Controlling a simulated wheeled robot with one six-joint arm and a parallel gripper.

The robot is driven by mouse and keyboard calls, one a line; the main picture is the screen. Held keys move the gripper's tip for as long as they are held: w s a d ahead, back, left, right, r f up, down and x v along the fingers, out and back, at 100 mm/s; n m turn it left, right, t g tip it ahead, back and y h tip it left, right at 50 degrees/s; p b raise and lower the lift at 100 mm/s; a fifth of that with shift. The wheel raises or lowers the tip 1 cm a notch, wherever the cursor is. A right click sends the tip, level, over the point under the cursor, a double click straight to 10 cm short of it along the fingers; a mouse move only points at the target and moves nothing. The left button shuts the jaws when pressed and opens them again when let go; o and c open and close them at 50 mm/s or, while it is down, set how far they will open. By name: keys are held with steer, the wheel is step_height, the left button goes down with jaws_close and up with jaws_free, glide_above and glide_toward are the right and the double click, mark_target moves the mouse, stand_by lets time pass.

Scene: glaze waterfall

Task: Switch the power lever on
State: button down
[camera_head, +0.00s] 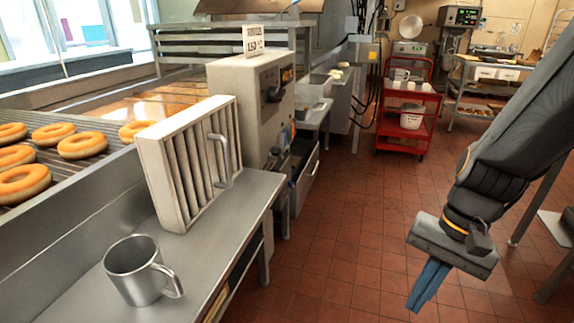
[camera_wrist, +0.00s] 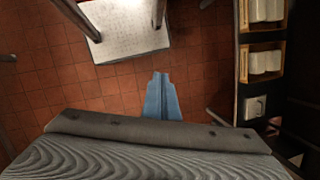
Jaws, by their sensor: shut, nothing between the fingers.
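A cream control cabinet (camera_head: 245,95) stands behind the metal bench. Its side face carries a dark lever-like handle (camera_head: 274,93) beside a small lit panel; whether this is the power lever, and its setting, I cannot tell. Another dark fitting (camera_head: 278,160) sits lower, near the open drawer. My gripper (camera_head: 418,303) hangs over the tiled floor at the lower right, pointing down, well apart from the cabinet. Its blue fingers are together and empty. In the wrist view the shut fingers (camera_wrist: 160,76) point over the floor, and no lever shows there.
A steel mug (camera_head: 135,272) and an upright slatted panel (camera_head: 190,165) with a handle stand on the bench (camera_head: 225,225). Donuts (camera_head: 82,145) lie on the conveyor at left. A red cart (camera_head: 405,125) stands farther back. The tiled floor (camera_head: 335,220) between is clear.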

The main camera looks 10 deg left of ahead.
mark_target(273, 153)
steer(key=w+a+m+g+y, duration=0.1)
steer(key=w+a+m+y, duration=0.15)
steer(key=a, duration=0.25)
steer(key=w+a+r+m+y, duration=0.1)
steer(key=w+a+m+y, duration=0.1)
steer(key=a+m+y, duration=0.25)
steer(key=w+a+m+g+y, duration=0.1)
steer(key=w+a+m+y, duration=0.15)
steer(key=a, duration=0.35)
steer(key=w+a+r+m+t+y, duration=0.2)
steer(key=w+m+t+y, duration=0.1)
steer(key=w, duration=0.4)
steer(key=w+a+r+m+t+y+b, duration=0.1)
steer(key=w+a+r+m+t+y, duration=0.1)
steer(key=w+m, duration=0.4)
steer(key=shift+w+a+t+y, duration=0.3)
steer(key=shift+w+t+y, duration=0.3)
steer(key=shift+w+y, duration=0.45)
steer(key=shift+w+m, duration=0.15)
steer(key=shift+m, duration=0.1)
steer(key=w+a+r+p, duration=0.2)
steer(key=a+r, duration=0.2)
steer(key=a, duration=0.6)
steer(key=shift+w+a+r+p, duration=0.15)
steer(key=shift+a+r+p, duration=0.1)
steer(key=shift+r+p, duration=0.1)
